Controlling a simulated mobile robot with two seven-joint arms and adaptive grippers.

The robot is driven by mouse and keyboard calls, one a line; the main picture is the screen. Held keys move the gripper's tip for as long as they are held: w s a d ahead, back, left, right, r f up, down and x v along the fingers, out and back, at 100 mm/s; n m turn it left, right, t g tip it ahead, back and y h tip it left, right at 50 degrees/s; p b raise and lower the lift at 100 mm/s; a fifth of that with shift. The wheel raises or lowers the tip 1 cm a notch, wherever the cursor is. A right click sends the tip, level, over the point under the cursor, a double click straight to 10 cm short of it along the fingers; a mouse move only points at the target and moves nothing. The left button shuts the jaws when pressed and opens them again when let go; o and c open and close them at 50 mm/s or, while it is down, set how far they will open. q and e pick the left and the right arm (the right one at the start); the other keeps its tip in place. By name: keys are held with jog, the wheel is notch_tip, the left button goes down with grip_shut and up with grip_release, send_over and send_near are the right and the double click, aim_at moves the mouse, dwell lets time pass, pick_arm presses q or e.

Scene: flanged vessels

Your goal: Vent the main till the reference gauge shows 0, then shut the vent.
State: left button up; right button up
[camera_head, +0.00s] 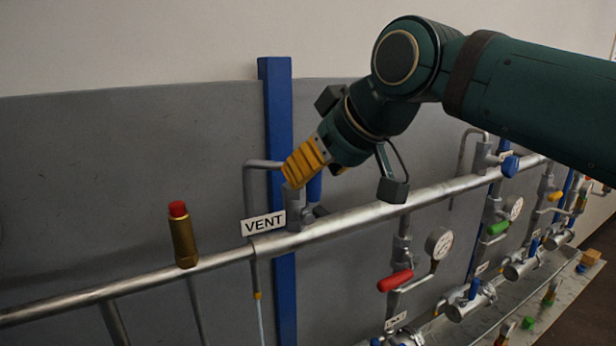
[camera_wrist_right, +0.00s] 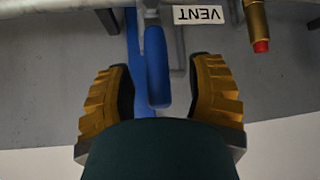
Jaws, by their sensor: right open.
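The VENT label (camera_head: 263,223) hangs on the main pipe (camera_head: 350,219) and appears upside down in the right wrist view (camera_wrist_right: 200,14). A blue vent handle (camera_head: 314,187) stands beside the vent valve, partly hidden by my gripper. My right gripper (camera_head: 305,165) is open at it. In the wrist view the blue handle (camera_wrist_right: 156,65) lies between the spread fingers, apart from both. A thin pale streak (camera_head: 260,319) runs down below the vent outlet tip (camera_head: 257,296). Round gauges (camera_head: 438,242) show at right, their readings too small to tell. My left gripper is out of view.
A brass cylinder with a red top (camera_head: 183,240) stands on the main pipe at left. A red lever (camera_head: 395,280), a green lever (camera_head: 497,228) and a blue knob (camera_head: 510,166) are at right. A blue post (camera_head: 278,110) and grey panel stand behind.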

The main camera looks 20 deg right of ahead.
jog(key=v, duration=0.8)
jog(key=shift+s+r, duration=0.2)
jog(key=shift+s, duration=0.05)
